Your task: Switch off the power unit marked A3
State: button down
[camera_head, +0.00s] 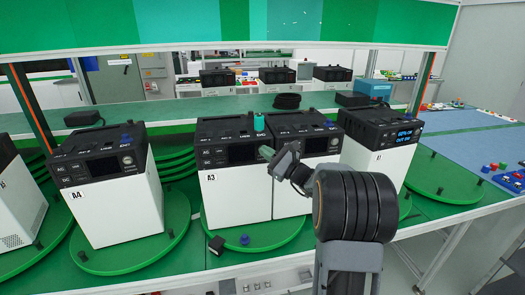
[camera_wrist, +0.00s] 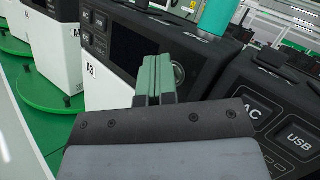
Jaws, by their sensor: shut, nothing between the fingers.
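The power unit marked A3 (camera_head: 236,195) has a white body and black top and stands on a green round turntable (camera_head: 185,225). Its label and AC and DC buttons show in the head view. Its screen looks dark in the wrist view (camera_wrist: 135,48). A round knob (camera_wrist: 179,73) sits right of that screen, partly hidden by my fingers. My gripper (camera_head: 266,153) has its green fingers shut and empty, in front of the right part of A3's front panel. The fingers also show in the wrist view (camera_wrist: 157,75). I cannot tell whether they touch the panel.
Another power unit (camera_head: 296,200) stands close against A3's right side. Unit A4 (camera_head: 117,205) stands to the left. A unit with a lit blue display (camera_head: 405,137) is at the right. A teal cylinder (camera_head: 259,122) stands on top near A3's right edge. A blue mat (camera_head: 470,160) lies right.

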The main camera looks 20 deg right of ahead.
jog(key=shift+s+a+b, duration=0.15)
jog(key=shift+s+b, duration=0.2)
jog(key=shift+s, duration=0.4)
jog(key=shift+s+a+b, duration=0.25)
jog(key=shift+s+b, duration=0.05)
jog(key=shift+s, duration=0.95)
jog(key=shift+s+a+b, duration=0.25)
jog(key=shift+s+b, duration=0.05)
jog(key=shift+s, duration=0.9)
